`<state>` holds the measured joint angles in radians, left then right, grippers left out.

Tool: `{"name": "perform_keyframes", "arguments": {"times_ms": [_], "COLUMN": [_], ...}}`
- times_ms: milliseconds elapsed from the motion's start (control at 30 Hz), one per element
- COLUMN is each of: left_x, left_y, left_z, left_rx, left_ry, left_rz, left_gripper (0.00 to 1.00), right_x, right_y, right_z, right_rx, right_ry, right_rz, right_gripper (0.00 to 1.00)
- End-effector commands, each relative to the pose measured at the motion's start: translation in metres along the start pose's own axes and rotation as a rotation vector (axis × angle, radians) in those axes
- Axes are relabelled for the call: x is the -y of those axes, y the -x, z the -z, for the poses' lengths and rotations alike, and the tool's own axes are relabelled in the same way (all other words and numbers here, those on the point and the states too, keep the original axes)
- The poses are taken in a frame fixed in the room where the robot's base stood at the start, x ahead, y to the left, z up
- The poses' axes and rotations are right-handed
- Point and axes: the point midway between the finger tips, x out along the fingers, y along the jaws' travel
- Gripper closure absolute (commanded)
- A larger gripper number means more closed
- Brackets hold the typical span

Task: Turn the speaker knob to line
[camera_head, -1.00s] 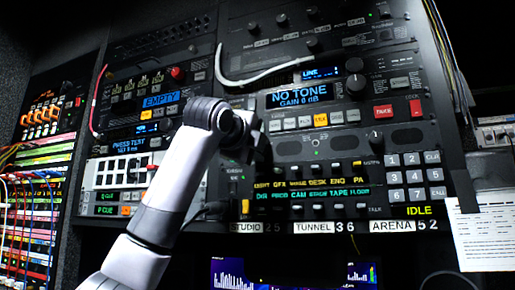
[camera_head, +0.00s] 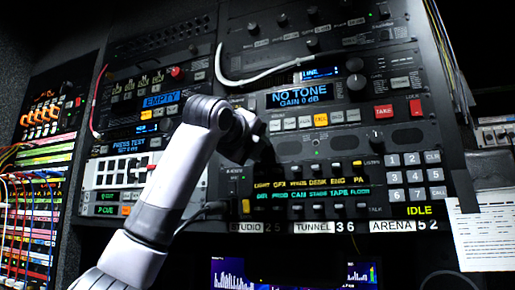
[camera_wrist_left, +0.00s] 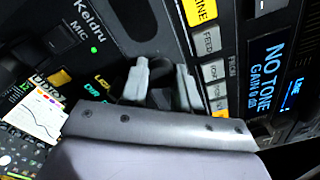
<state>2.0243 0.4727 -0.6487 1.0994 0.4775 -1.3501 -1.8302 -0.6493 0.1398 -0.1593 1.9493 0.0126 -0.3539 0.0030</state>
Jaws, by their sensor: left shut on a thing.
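My left gripper (camera_wrist_left: 161,88) is at the face of the intercom panel (camera_head: 310,152), between the MIC button (camera_wrist_left: 62,44) and the column of source buttons. Its two grey fingers are closed around a small dark knob (camera_wrist_left: 160,98), which I take for the speaker knob. The knob is mostly hidden by the fingers and gripper body, so its pointer and marks cannot be read. In the head view my wrist covers this spot. My right gripper is in neither view.
Above is a unit with a blue NO TONE display (camera_head: 300,95) and a row of buttons. A white cable (camera_head: 265,77) loops above my wrist. Another knob (camera_head: 376,139) and a keypad (camera_head: 414,174) are on the right. Patch cables (camera_head: 30,215) hang at far left.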

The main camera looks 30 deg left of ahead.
Motion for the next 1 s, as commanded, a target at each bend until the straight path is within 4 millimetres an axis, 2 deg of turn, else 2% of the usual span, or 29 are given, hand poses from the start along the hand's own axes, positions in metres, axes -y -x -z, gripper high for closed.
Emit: {"name": "perform_keyframes", "arguments": {"times_ms": [67, 100, 133, 167, 500, 833, 1000], "left_x": [-0.001, -0.001, -0.001, -0.001, -0.001, -0.002, -0.001], "left_y": [0.0, 0.0, 0.0, 0.0, 0.004, 0.055, 0.069], "left_z": [0.002, 0.002, 0.002, 0.002, 0.001, 0.002, 0.002], "left_rx": [-0.003, -0.003, -0.003, -0.003, -0.001, -0.001, -0.001], "left_ry": [-0.001, -0.001, -0.001, 0.0, 0.001, 0.001, 0.001], "left_rz": [-0.003, -0.003, -0.003, -0.002, 0.0, 0.002, -0.001], "left_gripper": [0.99, 0.56, 0.46, 0.44, 0.44, 0.44, 0.44], "right_x": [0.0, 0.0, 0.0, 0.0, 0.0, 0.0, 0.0], "right_y": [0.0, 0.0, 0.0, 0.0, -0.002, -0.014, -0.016], "right_z": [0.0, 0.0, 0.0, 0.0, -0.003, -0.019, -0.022], "right_rx": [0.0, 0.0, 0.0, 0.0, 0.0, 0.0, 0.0], "right_ry": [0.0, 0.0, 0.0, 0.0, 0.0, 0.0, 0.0], "right_rz": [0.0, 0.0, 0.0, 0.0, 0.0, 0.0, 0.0], "right_gripper": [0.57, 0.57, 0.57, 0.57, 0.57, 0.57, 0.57]}}
